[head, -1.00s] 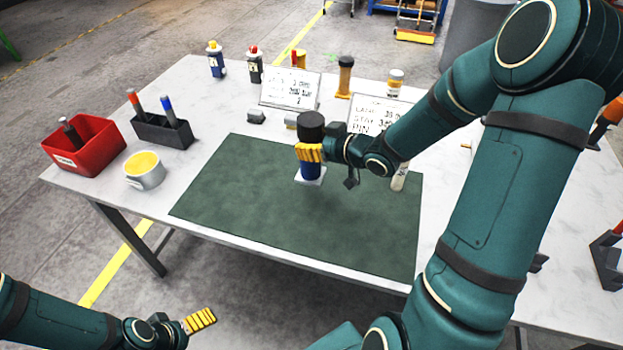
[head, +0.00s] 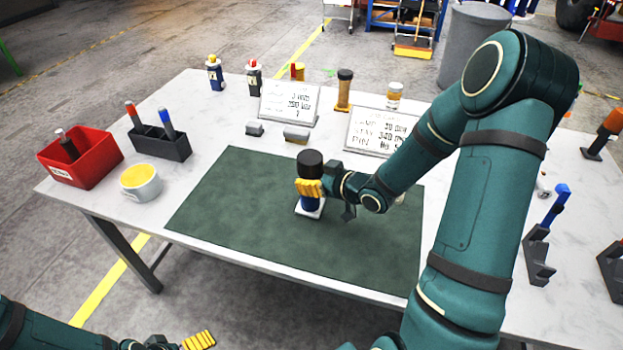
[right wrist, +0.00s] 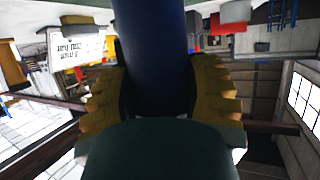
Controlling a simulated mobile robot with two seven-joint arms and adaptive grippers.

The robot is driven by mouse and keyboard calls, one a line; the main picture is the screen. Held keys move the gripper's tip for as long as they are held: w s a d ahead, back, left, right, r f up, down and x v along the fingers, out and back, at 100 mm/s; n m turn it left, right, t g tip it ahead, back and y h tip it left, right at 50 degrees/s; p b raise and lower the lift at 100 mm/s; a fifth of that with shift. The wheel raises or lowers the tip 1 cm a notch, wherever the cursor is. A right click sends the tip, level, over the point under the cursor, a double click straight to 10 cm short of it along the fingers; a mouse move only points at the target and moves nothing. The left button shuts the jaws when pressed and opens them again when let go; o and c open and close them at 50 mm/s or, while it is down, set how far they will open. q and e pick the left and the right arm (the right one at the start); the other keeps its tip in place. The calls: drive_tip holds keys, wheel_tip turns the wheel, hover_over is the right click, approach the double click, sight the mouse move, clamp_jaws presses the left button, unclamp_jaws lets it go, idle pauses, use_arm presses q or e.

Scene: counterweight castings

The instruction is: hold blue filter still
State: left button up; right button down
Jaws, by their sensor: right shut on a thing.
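The blue filter (head: 309,204) stands upright over the green mat (head: 245,215), with a dark cap (head: 310,162) on top and a white base below. My right gripper (head: 311,188) is shut around its upper body, just under the cap, coming from the right. In the right wrist view the blue body (right wrist: 155,60) fills the space between the ridged yellow fingers (right wrist: 155,95). Whether the base touches the mat is hard to tell. My left gripper (head: 198,341) shows only partly at the bottom edge, off the table; its opening is unclear.
Behind the mat are sign plates (head: 290,101), small grey blocks (head: 296,133) and several bottles. Most of the mat is clear.

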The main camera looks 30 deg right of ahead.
drive_tip(key=shift+r, duration=0.15)
drive_tip(key=shift+c, duration=1.6)
unclamp_jaws()
drive_tip(key=shift+f, duration=0.2)
drive_tip(key=shift+r, duration=0.15)
drive_tip(key=shift+s+d+r, duration=0.15)
drive_tip(key=shift+s, duration=0.15)
drive_tip(key=p+v, duration=0.2)
drive_tip(key=v, duration=0.9)
drive_tip(key=shift+s, duration=0.2)
